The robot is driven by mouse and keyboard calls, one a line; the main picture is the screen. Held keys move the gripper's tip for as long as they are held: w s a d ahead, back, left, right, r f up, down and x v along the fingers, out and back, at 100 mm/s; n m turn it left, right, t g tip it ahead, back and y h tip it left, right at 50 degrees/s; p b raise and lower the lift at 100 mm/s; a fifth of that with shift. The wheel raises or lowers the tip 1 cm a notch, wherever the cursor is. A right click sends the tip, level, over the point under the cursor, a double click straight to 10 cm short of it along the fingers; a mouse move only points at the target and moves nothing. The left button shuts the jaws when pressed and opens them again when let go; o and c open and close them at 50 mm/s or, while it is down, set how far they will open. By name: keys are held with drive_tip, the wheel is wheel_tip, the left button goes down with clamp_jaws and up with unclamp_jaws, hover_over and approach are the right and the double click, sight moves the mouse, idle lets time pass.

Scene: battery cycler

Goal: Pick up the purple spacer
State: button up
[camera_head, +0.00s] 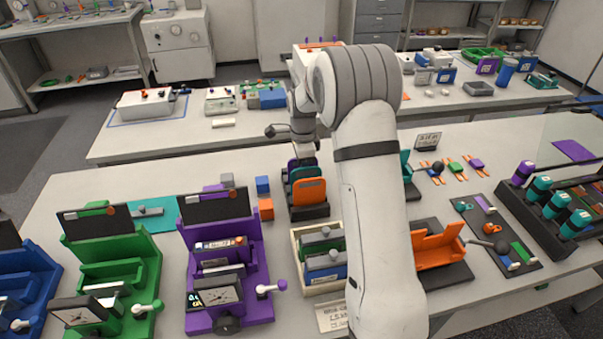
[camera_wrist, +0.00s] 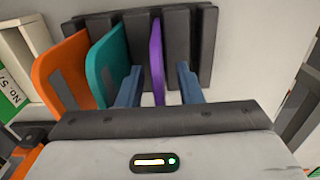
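The purple spacer (camera_wrist: 157,62) is a thin upright plate in a dark slotted rack (camera_wrist: 205,40). In the wrist view it stands between the two blue fingers of my gripper (camera_wrist: 159,88), with a gap on each side. My gripper is open and holds nothing. A teal spacer (camera_wrist: 107,62) and an orange spacer (camera_wrist: 66,72) stand in the same rack to the left. In the head view my gripper (camera_head: 300,152) is low over the back of the rack (camera_head: 308,213), behind the orange spacer (camera_head: 308,191).
A pale bin (camera_head: 297,262) with green and blue blocks stands in front of the rack. Orange (camera_head: 266,209) and blue (camera_head: 262,185) cubes lie to its left. A purple fixture (camera_head: 225,275) stands front left. My arm hides part of the table to the right.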

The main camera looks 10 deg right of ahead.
clamp_jaws()
drive_tip(key=shift+r, duration=0.15)
idle(0.4)
